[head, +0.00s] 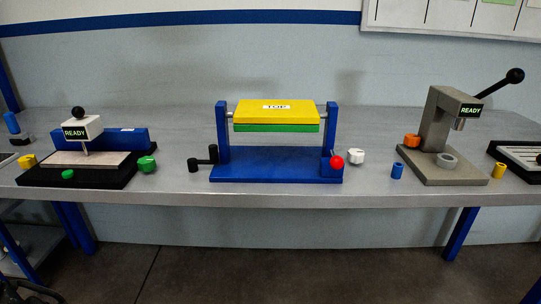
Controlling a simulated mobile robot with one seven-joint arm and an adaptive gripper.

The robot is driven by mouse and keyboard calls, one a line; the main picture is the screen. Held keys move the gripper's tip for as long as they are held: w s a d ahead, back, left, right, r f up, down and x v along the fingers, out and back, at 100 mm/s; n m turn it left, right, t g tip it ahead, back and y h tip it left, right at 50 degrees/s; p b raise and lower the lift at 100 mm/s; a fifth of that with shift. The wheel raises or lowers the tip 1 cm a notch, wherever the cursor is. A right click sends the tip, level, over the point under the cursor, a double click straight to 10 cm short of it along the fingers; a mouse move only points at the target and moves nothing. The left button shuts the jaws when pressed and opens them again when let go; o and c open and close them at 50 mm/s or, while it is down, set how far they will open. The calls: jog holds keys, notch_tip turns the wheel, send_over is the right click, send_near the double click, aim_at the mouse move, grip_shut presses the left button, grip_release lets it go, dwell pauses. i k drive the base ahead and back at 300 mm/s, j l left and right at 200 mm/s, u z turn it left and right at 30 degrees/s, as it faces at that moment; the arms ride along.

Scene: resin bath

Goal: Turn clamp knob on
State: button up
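No label marks a clamp knob, and I cannot tell which part it is. In the middle of the bench a blue frame (275,168) holds a yellow and green block (277,110) marked TOP. A red ball knob (337,162) sits on a lever at its right post. A white knob (356,156) is just right of that post. A black crank (203,158) is at its left side. A green knob (147,164) is at the right end of the left station. No on or off marking is readable. My gripper is not in view.
The left station (75,178) and the grey press (440,172) both show READY. The press's black-ended lever (514,76) sticks up right. Small blue (397,171) and yellow (498,170) cylinders stand near the bench's (300,196) front edge.

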aim_at(355, 157)
jog(key=i+l+u, duration=0.15)
jog(key=l+u, duration=0.2)
jog(key=i+l+u, duration=0.15)
jog(key=l+u, duration=0.55)
jog(key=i+l, duration=0.05)
jog(key=l, duration=0.05)
